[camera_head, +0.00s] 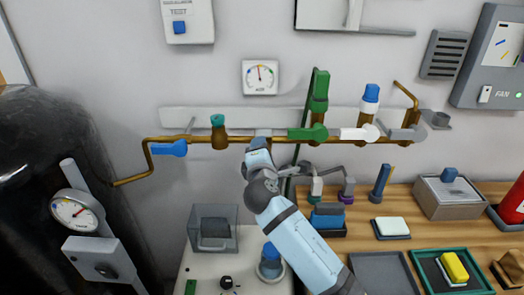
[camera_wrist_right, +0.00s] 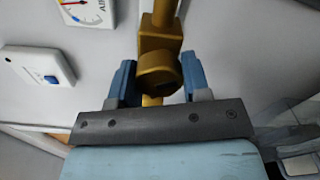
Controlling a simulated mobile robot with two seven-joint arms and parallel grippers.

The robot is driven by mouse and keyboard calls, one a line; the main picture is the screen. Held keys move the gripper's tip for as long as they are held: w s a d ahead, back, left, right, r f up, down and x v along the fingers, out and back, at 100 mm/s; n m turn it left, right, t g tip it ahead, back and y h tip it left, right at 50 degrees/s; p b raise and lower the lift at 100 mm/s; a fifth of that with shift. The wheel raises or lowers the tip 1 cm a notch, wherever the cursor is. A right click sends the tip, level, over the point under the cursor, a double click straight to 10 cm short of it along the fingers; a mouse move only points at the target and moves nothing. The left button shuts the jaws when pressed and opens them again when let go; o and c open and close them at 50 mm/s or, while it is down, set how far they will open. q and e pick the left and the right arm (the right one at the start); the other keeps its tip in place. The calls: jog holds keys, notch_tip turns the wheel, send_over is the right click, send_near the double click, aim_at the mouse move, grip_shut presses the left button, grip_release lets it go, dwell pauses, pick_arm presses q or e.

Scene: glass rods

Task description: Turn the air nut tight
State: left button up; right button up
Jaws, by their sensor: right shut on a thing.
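The brass nut (camera_wrist_right: 160,72) sits on a brass pipe in the right wrist view, below a square brass fitting. My right gripper (camera_wrist_right: 158,82) is shut on the nut, with one blue finger on each side of it. In the head view my right gripper (camera_head: 257,146) is up at the brass pipe (camera_head: 225,139) along the wall, left of the green valve handle. My gripper and arm hide the nut there. My left gripper is not in view.
A round gauge (camera_head: 261,77) hangs on the wall above. A blue handle (camera_head: 169,149), green handle (camera_head: 306,133) and white handle (camera_head: 358,133) sit along the pipe. A black tank (camera_head: 55,140) stands left. The bench (camera_head: 365,215) below holds trays and several small items.

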jog(key=o, duration=0.9)
jog(key=s, duration=1.4)
